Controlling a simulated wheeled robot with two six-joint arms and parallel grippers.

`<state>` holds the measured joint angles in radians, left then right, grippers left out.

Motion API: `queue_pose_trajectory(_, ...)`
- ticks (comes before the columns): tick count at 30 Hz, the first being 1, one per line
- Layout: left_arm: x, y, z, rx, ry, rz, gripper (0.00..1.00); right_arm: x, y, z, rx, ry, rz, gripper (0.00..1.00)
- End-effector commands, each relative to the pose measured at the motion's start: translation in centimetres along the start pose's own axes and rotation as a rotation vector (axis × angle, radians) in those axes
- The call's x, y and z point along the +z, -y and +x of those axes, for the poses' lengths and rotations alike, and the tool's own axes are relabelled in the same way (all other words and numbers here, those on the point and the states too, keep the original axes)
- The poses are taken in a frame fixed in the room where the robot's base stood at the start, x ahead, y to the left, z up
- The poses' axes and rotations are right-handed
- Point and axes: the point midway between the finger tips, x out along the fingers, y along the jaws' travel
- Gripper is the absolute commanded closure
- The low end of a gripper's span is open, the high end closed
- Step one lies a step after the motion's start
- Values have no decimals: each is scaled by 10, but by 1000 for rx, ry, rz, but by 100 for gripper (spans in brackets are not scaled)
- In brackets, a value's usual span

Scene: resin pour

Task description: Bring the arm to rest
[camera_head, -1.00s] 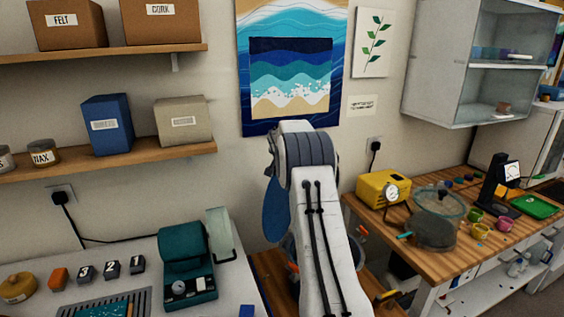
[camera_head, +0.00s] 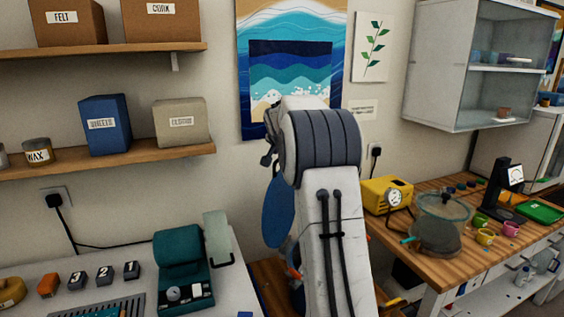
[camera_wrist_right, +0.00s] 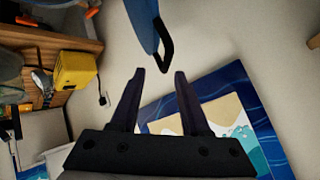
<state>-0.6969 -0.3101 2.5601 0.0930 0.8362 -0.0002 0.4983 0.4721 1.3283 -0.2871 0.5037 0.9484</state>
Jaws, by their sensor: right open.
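One of my arms rises through the middle of the head view, white with two black cables and a grey ribbed joint at its top. Its gripper is mostly hidden behind that joint there. In the right wrist view my right gripper (camera_wrist_right: 159,74) is open, its two dark fingers apart with nothing between them. A blue hanging item with a black loop (camera_wrist_right: 146,22) shows beyond the fingertips, apart from them; a blue item (camera_head: 278,213) also shows beside the arm in the head view. My left gripper is not in view.
A wave painting (camera_head: 290,32) hangs on the wall behind the arm. Shelves with boxes (camera_head: 103,124) are at left, above a bench with a teal device (camera_head: 181,262). At right, a wooden bench holds a yellow unit (camera_head: 385,194), a clear-walled pot (camera_head: 440,222) and small cups.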

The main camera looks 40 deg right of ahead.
Motion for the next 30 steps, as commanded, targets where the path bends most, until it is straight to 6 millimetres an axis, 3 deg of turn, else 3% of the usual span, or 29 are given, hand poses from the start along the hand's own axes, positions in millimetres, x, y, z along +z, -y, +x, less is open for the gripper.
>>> queue_pose_trajectory(16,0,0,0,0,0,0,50,0,0,-2,0,1,-1,54)
queue_pose_trajectory(20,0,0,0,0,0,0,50,18,10,-9,-9,29,-36,54)
queue_pose_trajectory(23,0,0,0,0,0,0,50,59,30,-26,-31,93,-118,54)
queue_pose_trajectory(27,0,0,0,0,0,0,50,148,55,-71,-78,231,-313,54)
queue_pose_trajectory(30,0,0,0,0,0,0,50,215,61,-110,-116,335,-472,54)
